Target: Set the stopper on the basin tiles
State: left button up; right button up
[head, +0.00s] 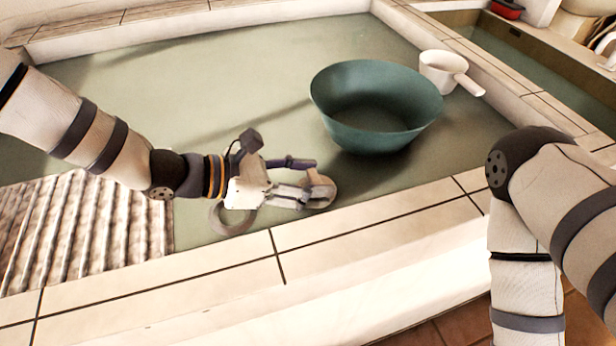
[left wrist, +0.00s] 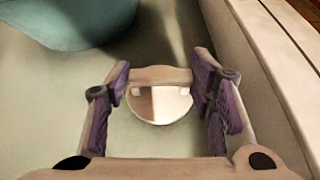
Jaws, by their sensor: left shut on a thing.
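The stopper (head: 322,192) is a round, shiny metal disc. My left gripper (head: 308,180) is shut on it, inside the basin (head: 250,80) outline near the front rim. In the left wrist view the stopper (left wrist: 160,105) hangs between the purple-padded fingers of my left gripper (left wrist: 163,80), with a pale bar across its top. I cannot tell its exact height above the basin bottom. The basin tiles (head: 370,222) form the pale rim with dark joints, just in front of the gripper. My right arm shows at the right, but its gripper is out of view.
A green bowl (head: 375,105) stands in the basin right of my left gripper. A ribbed washboard surface (head: 85,230) lies at left. A grey ring (head: 232,217) shows below my left wrist. The front tiles are clear.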

pick_arm(q)
jog(key=shift+f, duration=0.2)
jog(key=o, duration=1.1)
jog(key=shift+o, duration=0.2)
jog(key=shift+r, duration=0.2)
jog(key=p+v, duration=0.1)
jog(key=v, duration=1)
jog(key=shift+r, duration=0.2)
jog(key=shift+s+a+r, duration=0.1)
jog(key=shift+s+a, duration=0.05)
jog(key=shift+a, duration=0.3)
pick_arm(e)
jog(key=shift+w+r+t, duration=0.3)
jog(key=shift+w+r, duration=0.5)
jog(key=shift+r, duration=0.05)
